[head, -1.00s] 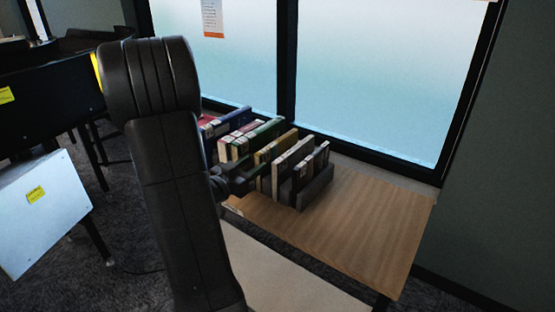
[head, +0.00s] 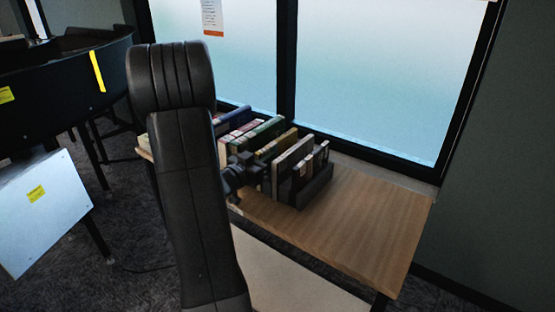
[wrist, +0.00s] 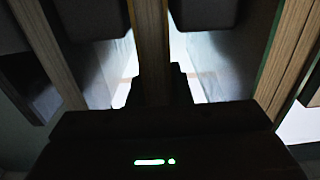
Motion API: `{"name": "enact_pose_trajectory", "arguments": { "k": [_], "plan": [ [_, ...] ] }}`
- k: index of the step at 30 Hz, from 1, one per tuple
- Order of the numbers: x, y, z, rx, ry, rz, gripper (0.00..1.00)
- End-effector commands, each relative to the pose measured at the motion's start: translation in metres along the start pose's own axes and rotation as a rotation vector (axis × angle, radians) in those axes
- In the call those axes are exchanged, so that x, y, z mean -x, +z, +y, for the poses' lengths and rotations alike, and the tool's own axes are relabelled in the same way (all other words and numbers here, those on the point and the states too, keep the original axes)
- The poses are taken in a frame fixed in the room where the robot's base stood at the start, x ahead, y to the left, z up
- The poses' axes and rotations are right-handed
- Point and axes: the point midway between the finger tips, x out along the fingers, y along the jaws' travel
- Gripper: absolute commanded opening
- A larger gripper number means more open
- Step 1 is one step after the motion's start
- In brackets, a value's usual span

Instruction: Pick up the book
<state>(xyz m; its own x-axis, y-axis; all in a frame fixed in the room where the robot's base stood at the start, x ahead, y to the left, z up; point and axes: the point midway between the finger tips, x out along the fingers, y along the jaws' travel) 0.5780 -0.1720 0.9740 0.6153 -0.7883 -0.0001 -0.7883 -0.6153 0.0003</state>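Several upright books stand in a row on a wooden table in the head view. In the wrist view one book (wrist: 150,45) stands on edge in the middle, its pale striped page block facing the camera. The dark finger pads of my gripper (wrist: 151,14) lie close against both its sides, with hardly any gap showing. In the head view my gripper (head: 240,174) is at the front side of the row, and its fingers are hidden among the books. I cannot tell there which book lies between them.
Neighbouring books stand to the left (wrist: 48,55) and right (wrist: 287,60) of the fingers. A dark book holder (head: 314,188) ends the row. The table (head: 350,222) is clear to the right. A window stands behind, and a black curved sorter (head: 70,85) is at the left.

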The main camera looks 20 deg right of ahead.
Motion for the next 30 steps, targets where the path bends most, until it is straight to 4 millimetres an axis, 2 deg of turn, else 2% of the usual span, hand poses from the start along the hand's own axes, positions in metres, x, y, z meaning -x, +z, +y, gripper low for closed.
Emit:
{"name": "enact_pose_trajectory", "arguments": {
  "k": [9,13,17,24,30],
  "plan": [
    [0.000,-0.001,0.000,-0.001,0.000,0.002,0.00],
    [0.000,-0.008,0.000,-0.002,0.001,0.003,0.00],
    [0.000,-0.028,0.000,-0.004,0.001,0.005,0.00],
    [0.000,-0.073,0.000,-0.006,0.001,0.004,0.00],
    [0.000,-0.097,0.000,-0.003,0.001,0.003,0.00]
  ]
}}
